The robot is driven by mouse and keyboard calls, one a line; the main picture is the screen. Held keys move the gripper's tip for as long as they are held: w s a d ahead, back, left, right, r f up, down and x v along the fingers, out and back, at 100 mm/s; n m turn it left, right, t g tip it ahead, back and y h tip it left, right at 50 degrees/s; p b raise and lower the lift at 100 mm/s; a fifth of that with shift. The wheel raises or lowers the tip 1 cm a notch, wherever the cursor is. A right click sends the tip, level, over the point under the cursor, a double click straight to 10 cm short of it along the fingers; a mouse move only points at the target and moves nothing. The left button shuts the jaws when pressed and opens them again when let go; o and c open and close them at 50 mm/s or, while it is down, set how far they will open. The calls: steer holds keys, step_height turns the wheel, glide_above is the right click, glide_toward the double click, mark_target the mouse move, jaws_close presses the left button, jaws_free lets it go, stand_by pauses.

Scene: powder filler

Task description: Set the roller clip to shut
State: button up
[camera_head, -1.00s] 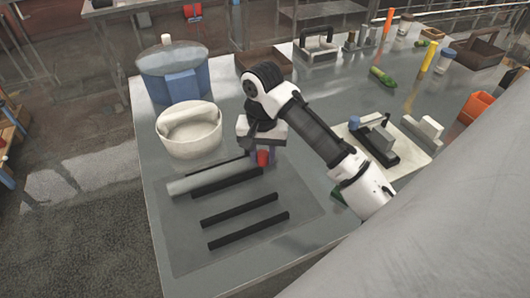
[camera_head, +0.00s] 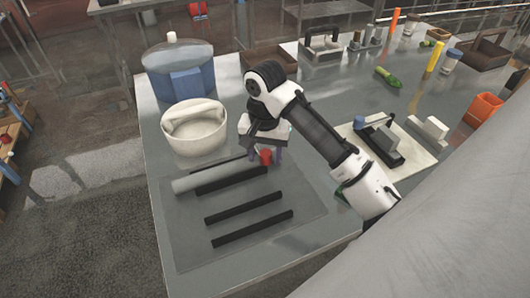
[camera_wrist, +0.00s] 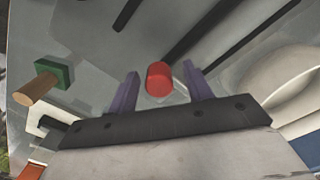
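A short red cylinder (camera_head: 266,157), which may be the roller clip, is by the right end of a long grey roller (camera_head: 205,177). It also shows in the wrist view (camera_wrist: 159,79), between the two purple fingers of my gripper (camera_wrist: 160,80). The fingers are apart, with a gap on each side of the red piece, so my gripper is open and holds nothing. In the head view my gripper (camera_head: 265,154) points down over the red piece. Whether the clip is open or shut cannot be told.
Black bars (camera_head: 245,207) lie on a grey mat (camera_head: 190,242). A cream tub (camera_head: 194,143) and a blue container with a clear lid (camera_head: 180,80) stand behind left. A pale board (camera_head: 413,158) with black and grey parts is to the right.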

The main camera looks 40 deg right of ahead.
steer(key=shift+r, duration=0.15)
step_height(320, 180, up, 14)
steer(key=b, duration=0.1)
steer(key=shift+f+b, duration=0.2)
steer(key=shift+b, duration=0.2)
stand_by(0.5)
